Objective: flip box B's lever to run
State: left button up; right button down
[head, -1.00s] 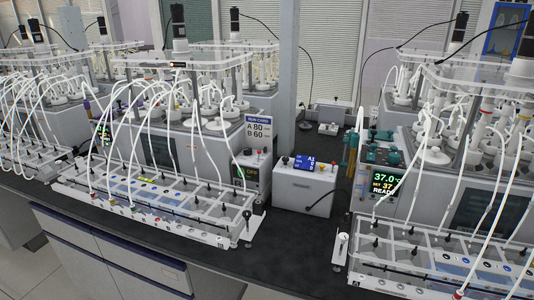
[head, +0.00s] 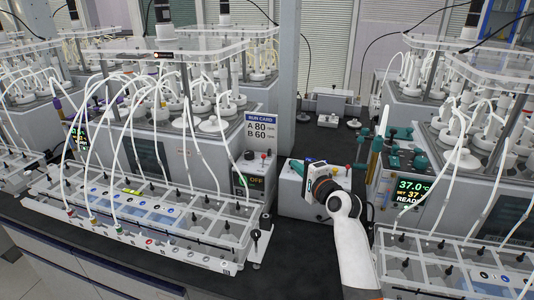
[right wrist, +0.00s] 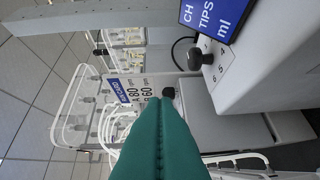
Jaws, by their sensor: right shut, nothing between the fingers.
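My right gripper (head: 297,167) reaches in from the lower right, over the white box between the two reactors. Its teal fingers (right wrist: 160,140) are shut with nothing between them and are apart from anything I can make out. The grey control box with the OFF display (head: 250,180) stands left of it, with small knobs on top. A black-topped white post (head: 256,236) stands at the right end of the left tray. My left gripper is not in view.
The white box (head: 292,198) is partly hidden by my gripper; its blue display (right wrist: 210,15) and a black knob (right wrist: 207,50) show in the right wrist view. The run card (head: 260,130) reads A 80, B 60. Tube-covered trays (head: 150,230) stand left and right. Dark bench (head: 300,265) is free between.

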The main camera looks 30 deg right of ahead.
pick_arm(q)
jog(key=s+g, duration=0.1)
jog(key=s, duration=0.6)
pick_arm(e)
jog(key=w, duration=0.3)
jog(key=w+p, duration=0.1)
jog(key=w, duration=0.1)
jog(key=shift+w+d, duration=0.2)
jog(key=shift+d, duration=0.1)
jog(key=w, duration=0.3)
jog(key=shift+w+d+f, duration=0.1)
jog(key=shift+w+d, duration=0.1)
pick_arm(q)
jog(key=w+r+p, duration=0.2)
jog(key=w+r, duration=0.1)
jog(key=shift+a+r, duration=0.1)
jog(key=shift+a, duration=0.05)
pick_arm(e)
jog(key=a, duration=0.4)
jog(key=shift+s, duration=0.15)
